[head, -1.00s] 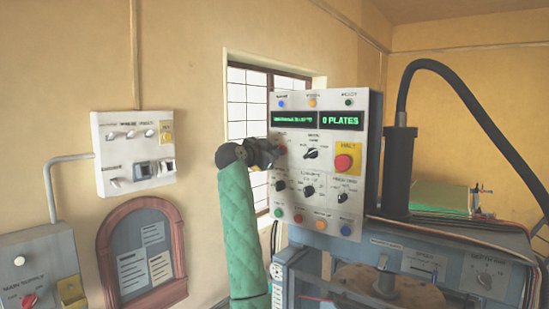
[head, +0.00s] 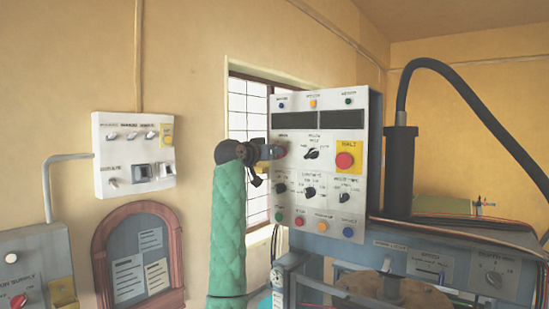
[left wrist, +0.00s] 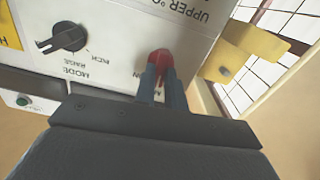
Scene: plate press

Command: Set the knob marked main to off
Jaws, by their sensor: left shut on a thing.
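The red knob (head: 281,153) sits at the upper left of the grey control panel (head: 322,218), below the left display; its small label is blurred. My left gripper (head: 276,152) is at this knob, reaching in from the left. In the left wrist view, my gripper's two fingers (left wrist: 162,84) are shut on the red knob (left wrist: 159,58). The fingers hide part of the knob and its markings, so its exact setting cannot be read. Both displays (head: 334,118) are dark. My right gripper is not in view.
A black mode knob (head: 312,153) and a red halt button (head: 344,160) are to the right. More knobs and buttons sit below. A yellow bracket-like part (left wrist: 252,42) is beside the panel. A supply box (head: 35,262) with another red knob hangs at far left.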

